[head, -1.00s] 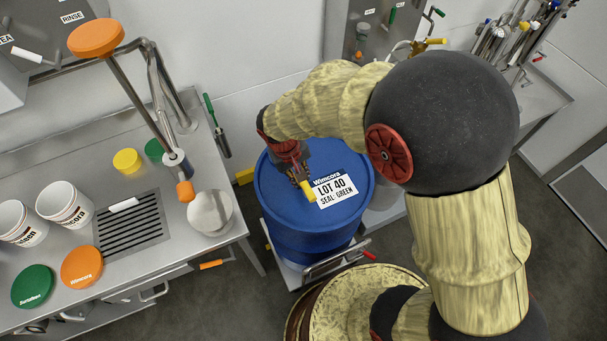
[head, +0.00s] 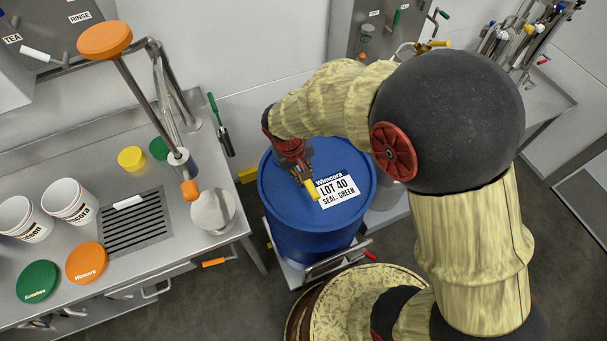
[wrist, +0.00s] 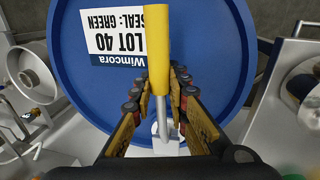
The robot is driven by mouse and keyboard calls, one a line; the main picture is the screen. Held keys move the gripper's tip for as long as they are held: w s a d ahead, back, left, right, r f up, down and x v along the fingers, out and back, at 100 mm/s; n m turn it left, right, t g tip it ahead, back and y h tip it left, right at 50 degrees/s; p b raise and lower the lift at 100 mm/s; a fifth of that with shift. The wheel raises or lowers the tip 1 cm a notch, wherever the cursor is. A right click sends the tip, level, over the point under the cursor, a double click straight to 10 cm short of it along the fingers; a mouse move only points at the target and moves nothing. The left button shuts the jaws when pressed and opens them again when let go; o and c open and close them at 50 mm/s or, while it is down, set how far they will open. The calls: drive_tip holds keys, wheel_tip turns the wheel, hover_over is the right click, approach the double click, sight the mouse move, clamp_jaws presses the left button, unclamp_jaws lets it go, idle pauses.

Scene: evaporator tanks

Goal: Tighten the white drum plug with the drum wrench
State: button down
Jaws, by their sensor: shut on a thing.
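The drum wrench has a yellow handle (head: 312,190) and a bent steel shaft. My gripper (head: 298,174) is shut on it above the top of the blue drum (head: 280,200). In the wrist view the yellow handle (wrist: 157,50) points away over the drum lid (wrist: 210,45), and the steel shaft (wrist: 163,115) lies between the fingers of my gripper (wrist: 160,95). A pale piece (wrist: 165,145) shows at the shaft's near end, close to the lid's edge. I cannot tell whether it is the white plug or how the wrench meets it. In the head view my arm hides that spot.
A white label (head: 338,191) reading "LOT 40 SEAL: GREEN" lies on the lid. The drum stands on a wheeled cart beside a steel counter (head: 150,262) with white buckets (head: 69,204), coloured lids and a drain grate (head: 135,222). Grey floor is open at right.

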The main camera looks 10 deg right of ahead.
drive_tip(key=shift+r+p, duration=2)
drive_tip(key=shift+r, duration=0.7)
drive_tip(key=shift+w+d+r+n+b, duration=0.15)
drive_tip(key=shift+d+r+n+b, duration=0.15)
drive_tip(key=shift+d+r+n, duration=0.15)
drive_tip(key=shift+f+b, duration=1.25)
drive_tip(key=shift+f, duration=1.25)
drive_tip(key=shift+f+b, duration=0.45)
drive_tip(key=shift+f, duration=0.55)
drive_tip(key=shift+s+a+m, duration=0.25)
drive_tip(key=shift+a+m, duration=0.4)
drive_tip(key=shift+a, duration=0.05)
